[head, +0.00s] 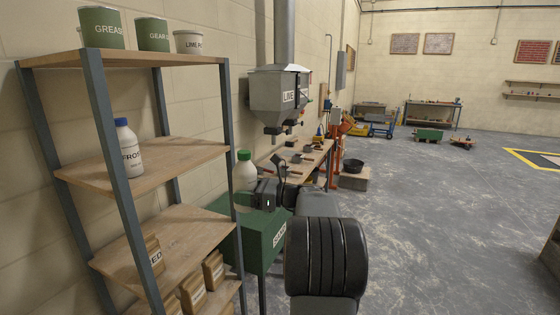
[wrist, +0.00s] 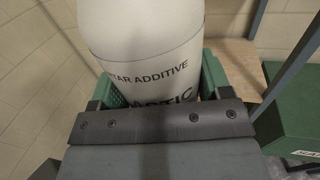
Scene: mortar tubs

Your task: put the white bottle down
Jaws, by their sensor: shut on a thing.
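The white bottle (head: 244,172) has a green cap and stands upright in my gripper (head: 250,192). In the head view it shows just right of the shelf rack, in front of the wall and above the far part of the green box (head: 280,238). In the wrist view the white bottle (wrist: 145,38) fills the middle, with "ADDITIVE" readable on its label. The green pads of my gripper (wrist: 162,85) are closed on both its sides. The bottle's base is hidden by my gripper, and I cannot tell how high it hangs.
A shelf rack (head: 128,215) stands at the left, with a white bottle with a blue cap (head: 128,150) on one board, cans on top and cartons below. A grey hopper (head: 281,92) hangs over a wooden workbench (head: 311,160). Open floor (head: 450,220) lies at the right.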

